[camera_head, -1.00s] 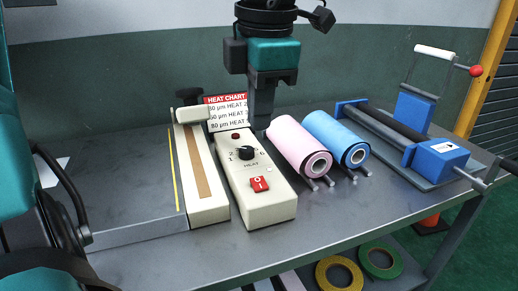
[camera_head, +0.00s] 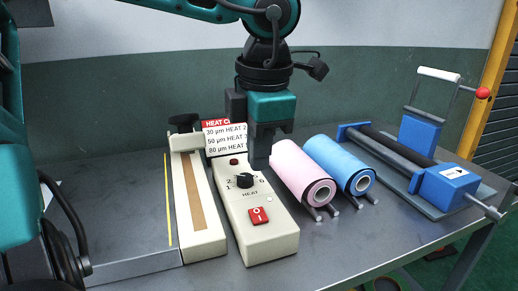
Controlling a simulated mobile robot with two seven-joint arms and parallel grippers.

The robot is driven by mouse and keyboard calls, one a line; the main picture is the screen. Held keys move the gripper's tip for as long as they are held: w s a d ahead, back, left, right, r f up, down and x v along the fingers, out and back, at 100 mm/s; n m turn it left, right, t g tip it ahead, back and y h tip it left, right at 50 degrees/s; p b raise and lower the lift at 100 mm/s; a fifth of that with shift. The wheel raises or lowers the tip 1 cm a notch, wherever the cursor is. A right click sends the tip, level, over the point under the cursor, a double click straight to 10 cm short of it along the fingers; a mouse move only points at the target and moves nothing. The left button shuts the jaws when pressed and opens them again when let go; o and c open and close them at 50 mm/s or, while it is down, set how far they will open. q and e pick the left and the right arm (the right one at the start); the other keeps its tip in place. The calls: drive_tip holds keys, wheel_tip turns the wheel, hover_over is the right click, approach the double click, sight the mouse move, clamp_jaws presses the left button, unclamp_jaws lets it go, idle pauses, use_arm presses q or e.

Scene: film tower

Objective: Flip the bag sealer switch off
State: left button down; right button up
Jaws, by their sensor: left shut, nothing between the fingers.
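The bag sealer (camera_head: 198,230) is a long cream unit with a brown strip, lying on the grey bench. Beside it is its cream control box (camera_head: 268,244), with a black heat knob (camera_head: 245,180) and a small dark red lamp near the back. The red rocker switch (camera_head: 259,216) sits near the front of the box and is uncovered. My left gripper (camera_head: 260,165) points down over the back right part of the box, beyond the switch and apart from it. It is shut and empty. My right gripper is not in view.
A heat chart (camera_head: 226,138) stands behind the box, partly hidden by my gripper. A pink roll (camera_head: 303,173) and a blue roll (camera_head: 340,165) lie to the right. A blue roller device (camera_head: 450,187) is farther right. The bench front is clear.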

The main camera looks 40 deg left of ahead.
sight(255, 212)
use_arm(q)
drive_tip(key=f, duration=0.3)
drive_tip(key=a+f+b, duration=0.1)
drive_tip(key=f, duration=0.6)
drive_tip(key=shift+w+a+b, duration=0.25)
drive_tip(key=shift+w+b, duration=0.1)
